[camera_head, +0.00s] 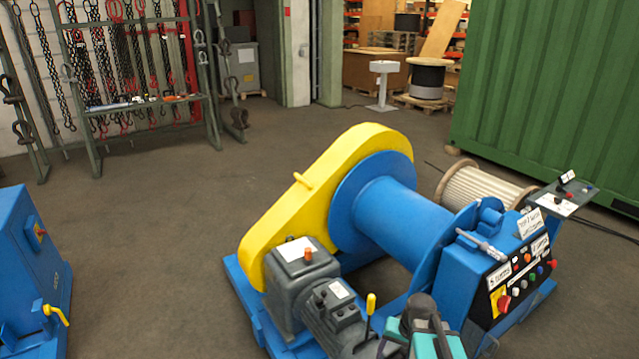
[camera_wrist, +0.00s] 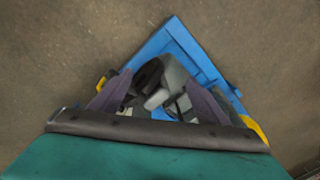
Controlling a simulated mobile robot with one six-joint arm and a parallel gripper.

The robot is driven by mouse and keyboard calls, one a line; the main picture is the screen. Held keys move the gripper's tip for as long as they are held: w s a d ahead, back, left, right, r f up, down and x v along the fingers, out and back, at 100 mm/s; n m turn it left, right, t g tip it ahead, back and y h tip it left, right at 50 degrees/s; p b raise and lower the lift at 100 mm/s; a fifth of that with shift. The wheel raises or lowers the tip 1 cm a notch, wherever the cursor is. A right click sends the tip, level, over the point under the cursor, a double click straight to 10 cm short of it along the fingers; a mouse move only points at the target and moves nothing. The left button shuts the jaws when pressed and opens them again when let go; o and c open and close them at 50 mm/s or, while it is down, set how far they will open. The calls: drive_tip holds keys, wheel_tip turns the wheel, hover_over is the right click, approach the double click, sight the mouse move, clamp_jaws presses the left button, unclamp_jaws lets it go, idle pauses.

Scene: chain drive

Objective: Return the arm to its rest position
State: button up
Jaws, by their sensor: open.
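My arm shows as teal and dark grey links (camera_head: 440,346) at the bottom edge of the head view, in front of the winch. In the wrist view my gripper (camera_wrist: 158,94) has its two purple-grey fingers spread apart. No held object shows between them. Beyond the fingers are dark grey parts, and further off a blue base frame (camera_wrist: 185,50) on the floor. The winch has a yellow chain guard (camera_head: 310,190), a blue drum (camera_head: 400,220) and a grey motor (camera_head: 335,312). The guard is on the drum's left side.
A control box (camera_head: 515,280) with buttons stands at the winch's right. A blue machine (camera_head: 30,265) is at the left edge. A rope reel (camera_head: 482,190) lies behind the winch. A chain rack (camera_head: 140,105) and green container (camera_head: 555,90) stand further back. Floor between is clear.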

drive_tip(key=s+a+f+n+g+h, duration=0.1)
drive_tip(key=s+a+f+n, duration=0.1)
drive_tip(key=s+a+n, duration=0.35)
drive_tip(key=s+f+m+g+b, duration=0.1)
drive_tip(key=s+f+g+b, duration=0.5)
drive_tip(key=s+f, duration=1.8)
wheel_tip(320, 180, down, 4)
drive_tip(key=b, duration=0.4)
drive_tip(key=shift+a, duration=0.2)
drive_tip(key=shift+m, duration=0.25)
